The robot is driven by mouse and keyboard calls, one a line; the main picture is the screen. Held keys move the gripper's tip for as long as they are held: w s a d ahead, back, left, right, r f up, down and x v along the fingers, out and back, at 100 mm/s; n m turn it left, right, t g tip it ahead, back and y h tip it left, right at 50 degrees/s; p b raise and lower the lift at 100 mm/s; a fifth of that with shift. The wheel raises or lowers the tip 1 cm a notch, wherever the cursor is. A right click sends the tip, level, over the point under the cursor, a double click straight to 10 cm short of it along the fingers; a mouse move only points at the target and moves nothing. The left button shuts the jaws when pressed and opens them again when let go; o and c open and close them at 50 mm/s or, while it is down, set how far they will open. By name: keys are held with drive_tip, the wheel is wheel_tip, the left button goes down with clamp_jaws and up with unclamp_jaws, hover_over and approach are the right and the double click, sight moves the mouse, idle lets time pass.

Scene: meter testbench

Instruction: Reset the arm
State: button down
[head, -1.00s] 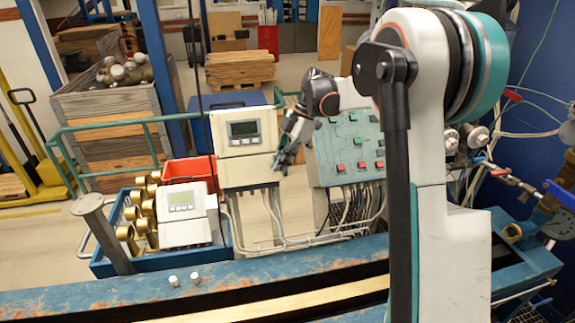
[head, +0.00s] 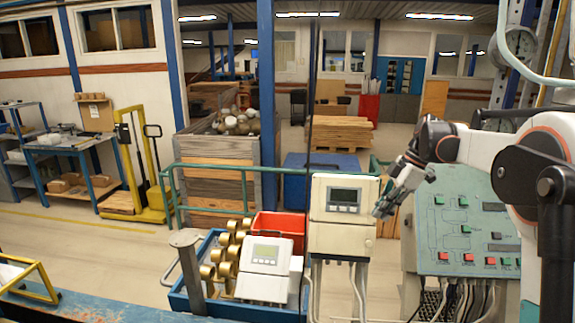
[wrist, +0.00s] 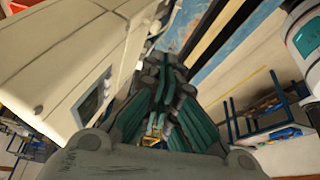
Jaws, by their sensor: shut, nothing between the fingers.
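My gripper (head: 381,210) is at the end of my white arm in the head view, just right of the white meter box on the post (head: 343,205). Its fingers point down and to the left and are shut with nothing between them. In the wrist view the dark green and grey fingers (wrist: 160,125) converge ahead. The meter box fills the left of the wrist view (wrist: 65,65), close beside the fingers. I cannot tell whether they touch it.
A grey-green button panel (head: 468,225) stands right of my gripper. A blue crate (head: 178,300) holds brass fittings (head: 222,258) and a second meter (head: 265,262), with a red bin (head: 277,226) behind. A green rail (head: 215,168) runs behind. Open floor (head: 90,245) lies to the left.

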drive_tip(key=s+a+f+m+t+h+b, duration=0.25)
drive_tip(key=s+a+m+b, duration=0.2)
drive_tip(key=s, duration=0.45)
drive_tip(key=s+a+f+m+t+h+b, duration=0.1)
drive_tip(key=s+a+f+m+b, duration=0.3)
drive_tip(key=s, duration=0.4)
drive_tip(key=s+a+f+m+t+h+b, duration=0.1)
drive_tip(key=s+f+m+t+b, duration=0.2)
drive_tip(key=s+f+m+b, duration=0.4)
drive_tip(key=s+f+m, duration=0.2)
drive_tip(key=s+f, duration=0.5)
drive_tip(key=s, duration=0.2)
drive_tip(key=shift+s+a+f+t+b, duration=0.2)
drive_tip(key=shift+f+t+b, duration=0.05)
drive_tip(key=shift+t+b, duration=0.1)
drive_tip(key=shift+d, duration=0.1)
